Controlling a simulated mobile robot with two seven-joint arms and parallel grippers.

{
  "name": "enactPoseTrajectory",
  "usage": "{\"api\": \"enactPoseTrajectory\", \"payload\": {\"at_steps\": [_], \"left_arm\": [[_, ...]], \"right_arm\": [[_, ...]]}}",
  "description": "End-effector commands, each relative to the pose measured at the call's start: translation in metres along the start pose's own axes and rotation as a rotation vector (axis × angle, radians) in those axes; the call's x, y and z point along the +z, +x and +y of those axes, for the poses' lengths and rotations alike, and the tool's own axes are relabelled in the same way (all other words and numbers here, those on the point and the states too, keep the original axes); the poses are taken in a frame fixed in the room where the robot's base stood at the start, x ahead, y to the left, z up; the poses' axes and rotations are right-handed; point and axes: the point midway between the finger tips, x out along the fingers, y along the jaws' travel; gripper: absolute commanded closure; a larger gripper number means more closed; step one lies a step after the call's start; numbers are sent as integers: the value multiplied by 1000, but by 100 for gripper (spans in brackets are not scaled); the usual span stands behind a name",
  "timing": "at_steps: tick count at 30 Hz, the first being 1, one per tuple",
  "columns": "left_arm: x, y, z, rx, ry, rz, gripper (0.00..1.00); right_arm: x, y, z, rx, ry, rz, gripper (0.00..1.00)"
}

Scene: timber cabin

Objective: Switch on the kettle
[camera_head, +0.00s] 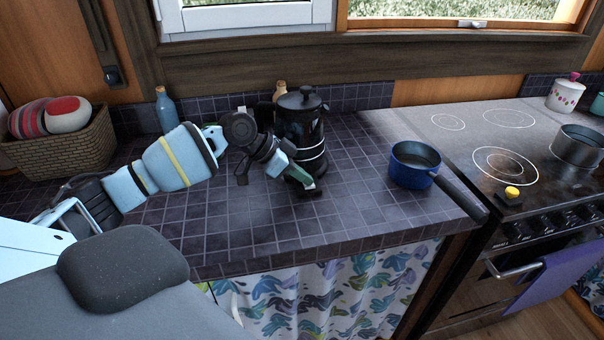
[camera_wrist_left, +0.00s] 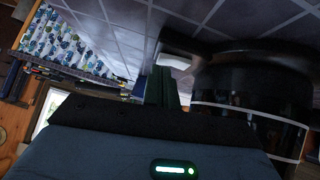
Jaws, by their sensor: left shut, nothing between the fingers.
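The kettle (camera_head: 301,128) is black with a lid knob and pale bands. It stands upright on the tiled counter, near the wall. My left gripper (camera_head: 309,188) is shut and empty, with its fingertips low at the front of the kettle, by a small dark part at its base. In the left wrist view the shut fingers (camera_wrist_left: 161,88) are beside the kettle's glossy dark body (camera_wrist_left: 250,95). I cannot tell whether the fingertips touch it. The arm hides part of the kettle's left side. My right gripper is in neither view.
A blue pot (camera_head: 412,168) stands right of the kettle, its handle reaching over the counter edge. A stove (camera_head: 470,150) with a steel pot (camera_head: 577,150) is farther right. A blue bottle (camera_head: 166,110) and wicker basket (camera_head: 70,145) are left. The counter's front is clear.

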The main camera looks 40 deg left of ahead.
Motion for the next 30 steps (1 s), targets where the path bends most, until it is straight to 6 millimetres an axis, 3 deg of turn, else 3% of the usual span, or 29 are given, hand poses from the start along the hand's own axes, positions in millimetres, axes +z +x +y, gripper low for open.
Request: {"api": "enactPoseTrajectory", "payload": {"at_steps": [30], "left_arm": [[-1,-1,-16,-1,1,1,100]], "right_arm": [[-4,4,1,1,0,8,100]]}}
